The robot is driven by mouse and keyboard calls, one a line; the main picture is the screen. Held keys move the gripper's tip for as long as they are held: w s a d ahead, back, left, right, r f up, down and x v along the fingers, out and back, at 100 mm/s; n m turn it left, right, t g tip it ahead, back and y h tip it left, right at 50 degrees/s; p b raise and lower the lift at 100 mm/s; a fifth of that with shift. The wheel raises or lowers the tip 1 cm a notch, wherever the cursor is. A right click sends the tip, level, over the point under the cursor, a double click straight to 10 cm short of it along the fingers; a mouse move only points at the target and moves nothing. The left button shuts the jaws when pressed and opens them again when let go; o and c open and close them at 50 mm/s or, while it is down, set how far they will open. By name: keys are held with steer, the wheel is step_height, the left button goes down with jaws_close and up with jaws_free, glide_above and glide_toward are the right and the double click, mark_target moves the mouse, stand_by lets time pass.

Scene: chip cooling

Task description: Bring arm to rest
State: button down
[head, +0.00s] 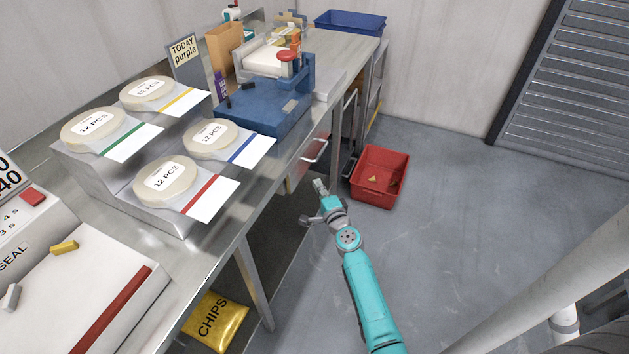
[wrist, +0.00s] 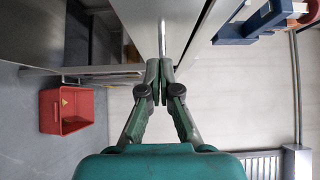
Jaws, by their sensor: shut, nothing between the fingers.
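My teal arm reaches out over the floor beside the steel workbench (head: 231,194) in the head view. My gripper (head: 319,187) is at the arm's far end, near the bench's long side and in front of the drawer front (head: 306,165). In the wrist view my gripper (wrist: 160,66) has its fingertips together, with nothing held between them. A metal rod or handle shows just past the fingertips in the wrist view; I cannot tell whether they touch it.
A red bin (head: 380,177) stands on the floor past my gripper. A yellow CHIPS bag (head: 215,320) lies under the bench. Labelled round tubs (head: 165,182) and a blue device (head: 270,104) stand on the bench.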

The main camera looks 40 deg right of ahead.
steer(key=v, duration=0.7)
steer(key=s+a+f+n+g+y, duration=0.1)
steer(key=s+a+f+n, duration=0.1)
steer(key=s+a+n, duration=0.55)
steer(key=s+a+f+n+y, duration=0.1)
steer(key=s+a+f+n, duration=0.1)
steer(key=s+a, duration=0.95)
steer(key=s+a+r+n+y, duration=0.2)
steer(key=s+a+r+n, duration=0.2)
steer(key=s, duration=0.6)
steer(key=s+a+r+n+y, duration=0.3)
steer(key=s+a+r+n, duration=0.2)
steer(key=s+r+n, duration=0.4)
steer(key=shift+s+r+g, duration=0.4)
steer(key=shift+s, duration=0.35)
steer(key=shift+a, duration=0.15)
